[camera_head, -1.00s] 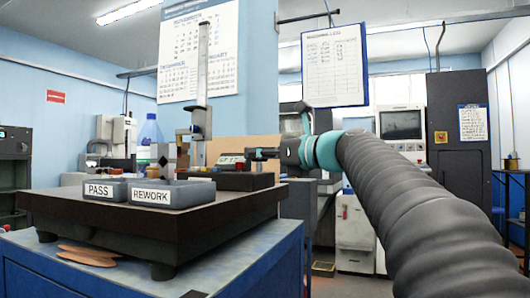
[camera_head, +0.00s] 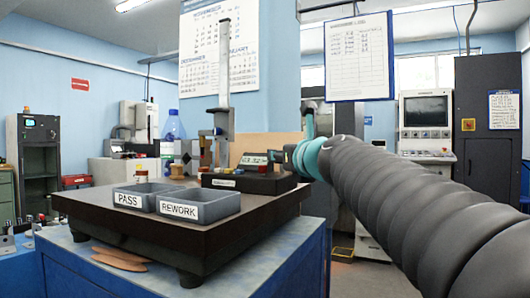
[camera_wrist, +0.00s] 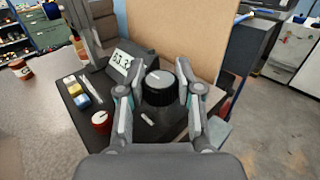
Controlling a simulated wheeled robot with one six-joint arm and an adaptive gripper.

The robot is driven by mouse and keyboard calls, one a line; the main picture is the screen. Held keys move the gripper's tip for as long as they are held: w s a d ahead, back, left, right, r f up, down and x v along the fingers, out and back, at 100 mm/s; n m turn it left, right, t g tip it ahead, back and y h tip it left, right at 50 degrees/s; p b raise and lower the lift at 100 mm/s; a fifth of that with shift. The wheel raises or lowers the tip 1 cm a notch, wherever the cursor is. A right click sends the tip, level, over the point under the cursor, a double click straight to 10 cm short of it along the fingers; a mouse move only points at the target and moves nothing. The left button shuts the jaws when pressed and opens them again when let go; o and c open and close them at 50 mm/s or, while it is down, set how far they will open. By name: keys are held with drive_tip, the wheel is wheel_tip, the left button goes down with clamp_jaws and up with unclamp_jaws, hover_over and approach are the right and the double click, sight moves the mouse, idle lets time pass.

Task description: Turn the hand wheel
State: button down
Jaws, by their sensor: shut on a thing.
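The hand wheel (camera_wrist: 159,80) is a black ribbed knob with a pale top and a white mark, in the middle of the wrist view. It is on a dark instrument box with a lit digital display (camera_wrist: 122,65). My gripper (camera_wrist: 158,92) has one finger on each side of the wheel and is shut on it. In the head view my gripper (camera_head: 284,155) reaches in from the right beside the display box (camera_head: 248,178). The wheel itself cannot be made out there.
Grey trays marked PASS (camera_head: 130,200) and REWORK (camera_head: 180,211) sit at the front of the dark plate (camera_head: 215,240). A tall measuring stand (camera_head: 224,90) rises behind. Coloured buttons (camera_wrist: 82,100) and a red knob (camera_wrist: 101,120) lie left of the wheel. A tan board (camera_wrist: 185,35) stands behind it.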

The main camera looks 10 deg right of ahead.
drive_tip(key=shift+r, duration=0.1)
drive_tip(key=c, duration=0.7)
unclamp_jaws()
drive_tip(key=shift+a, duration=0.2)
drive_tip(key=shift+c, duration=0.2)
drive_tip(key=shift+d, duration=0.1)
drive_tip(key=s+d, duration=0.2)
drive_tip(key=s, duration=0.9)
drive_tip(key=shift+s+d, duration=0.2)
drive_tip(key=shift+s, duration=0.15)
